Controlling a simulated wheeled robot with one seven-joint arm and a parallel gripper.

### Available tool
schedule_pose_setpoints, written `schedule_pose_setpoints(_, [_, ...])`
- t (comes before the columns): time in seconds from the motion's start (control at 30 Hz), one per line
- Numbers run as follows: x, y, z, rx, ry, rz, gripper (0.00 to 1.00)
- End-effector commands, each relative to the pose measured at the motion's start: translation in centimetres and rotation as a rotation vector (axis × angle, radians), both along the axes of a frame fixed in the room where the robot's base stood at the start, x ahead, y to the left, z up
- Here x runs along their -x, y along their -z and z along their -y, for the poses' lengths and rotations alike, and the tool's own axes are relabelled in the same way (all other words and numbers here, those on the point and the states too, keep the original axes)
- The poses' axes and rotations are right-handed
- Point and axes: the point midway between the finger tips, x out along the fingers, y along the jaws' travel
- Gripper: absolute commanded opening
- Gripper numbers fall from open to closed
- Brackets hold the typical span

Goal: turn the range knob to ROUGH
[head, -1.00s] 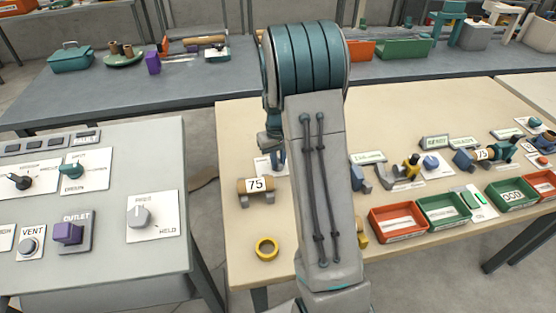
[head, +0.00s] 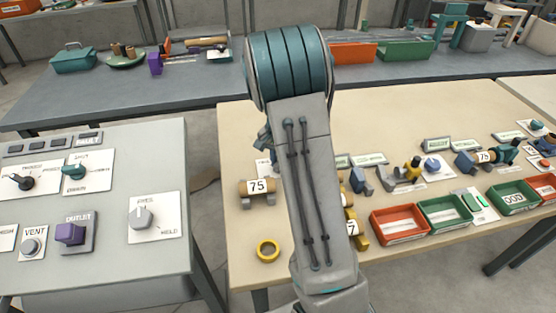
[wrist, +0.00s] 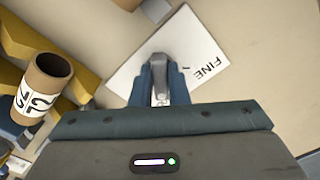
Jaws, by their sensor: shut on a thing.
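The range knob (wrist: 161,72), a grey lever-like handle, stands on a white card (wrist: 205,45) in the wrist view. My gripper (wrist: 161,82) has its blue fingers on both sides of the knob and is shut on it. The card reads FINE on its right part, with a short dark tick beside the knob. The ROUGH mark is not visible; the fingers and gripper body cover the card's near part. In the head view my arm hides the knob and most of the gripper; only a card edge (head: 263,168) shows left of the arm.
In the wrist view a cardboard roll (wrist: 45,85) on a yellow holder is close on the left.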

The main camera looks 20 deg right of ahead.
Motion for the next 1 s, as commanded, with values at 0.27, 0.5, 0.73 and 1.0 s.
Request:
schedule_pose_setpoints(0.27, [-0.22, -0.18, -0.05, 0.001, 0.098, 0.006, 0.0])
schedule_pose_setpoints(0.5, [-0.24, -0.17, -0.03, 0.001, 0.124, 0.006, 0.0])
schedule_pose_setpoints(0.73, [-0.24, -0.18, -0.03, 0.001, 0.125, 0.006, 0.0])
schedule_pose_setpoints(1.0, [-0.19, -0.13, -0.03, 0.001, 0.124, 0.004, 0.36])
